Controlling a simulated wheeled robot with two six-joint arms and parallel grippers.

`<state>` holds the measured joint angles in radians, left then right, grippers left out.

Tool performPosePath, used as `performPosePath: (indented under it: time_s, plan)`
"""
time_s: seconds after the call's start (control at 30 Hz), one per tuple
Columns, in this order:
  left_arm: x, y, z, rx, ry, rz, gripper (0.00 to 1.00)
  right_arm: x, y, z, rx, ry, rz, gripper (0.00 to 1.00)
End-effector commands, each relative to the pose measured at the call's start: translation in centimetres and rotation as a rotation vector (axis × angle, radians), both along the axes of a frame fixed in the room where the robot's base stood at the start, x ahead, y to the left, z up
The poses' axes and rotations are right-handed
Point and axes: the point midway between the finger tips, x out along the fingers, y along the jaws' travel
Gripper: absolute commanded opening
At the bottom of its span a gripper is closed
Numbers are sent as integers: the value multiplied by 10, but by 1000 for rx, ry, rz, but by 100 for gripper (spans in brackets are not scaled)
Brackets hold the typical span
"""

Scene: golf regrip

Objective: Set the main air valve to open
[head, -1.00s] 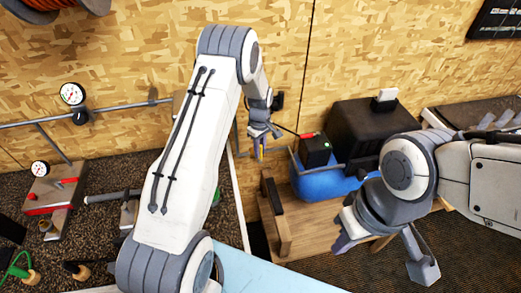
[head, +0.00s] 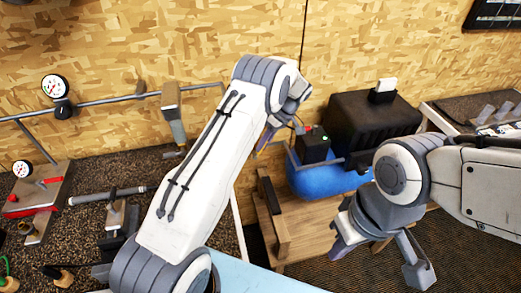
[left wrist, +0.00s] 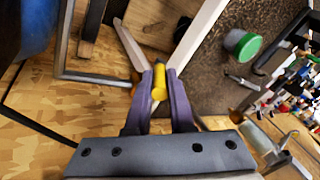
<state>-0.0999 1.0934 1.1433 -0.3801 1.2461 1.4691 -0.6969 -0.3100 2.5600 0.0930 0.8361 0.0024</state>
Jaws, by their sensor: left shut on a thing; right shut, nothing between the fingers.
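In the left wrist view, my left gripper (left wrist: 160,95) is shut on a yellow valve handle (left wrist: 159,84), its two purple fingers on either side of it. The handle is beside a thin grey pipe (left wrist: 95,78). In the head view, my left gripper (head: 265,143) is partly hidden by its own wrist, near the black box on the blue compressor tank (head: 325,180); the yellow handle does not show there. My right gripper (head: 341,245) is shut and empty, pointing down in front of the wooden stand.
A pipe with a gauge (head: 55,86) runs along the wall at left. A bench with a red-levered fixture (head: 35,196) is below it. A black case (head: 372,125) stands behind the tank. In the left wrist view, a green-topped tub (left wrist: 243,45) sits on the bench.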

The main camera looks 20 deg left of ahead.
Motion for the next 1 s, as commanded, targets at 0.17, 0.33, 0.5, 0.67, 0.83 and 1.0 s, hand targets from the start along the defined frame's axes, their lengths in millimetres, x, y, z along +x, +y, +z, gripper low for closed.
performPosePath:
  time_s: [0.17, 0.33, 0.5, 0.67, 0.83, 1.0]
  plan:
    - [5, -7, -6, 66, 38, -4, 0, 0, 0, -17, 0, 0, -1, 0]
    - [7, -9, -6, 104, 63, -4, 0, 0, 0, -23, 0, 0, 0, 0]
    - [7, -9, -4, 116, 72, -4, 0, 0, 0, -24, 0, 0, 0, 0]
    - [7, -9, -4, 116, 73, -3, 0, 0, 0, -24, 0, 0, 0, 0]
    - [7, -9, -4, 116, 72, -4, 25, 0, 0, -24, 0, 0, 0, 0]
    - [6, -8, -4, 118, 76, -3, 51, 0, 0, -24, 0, 0, 0, 0]
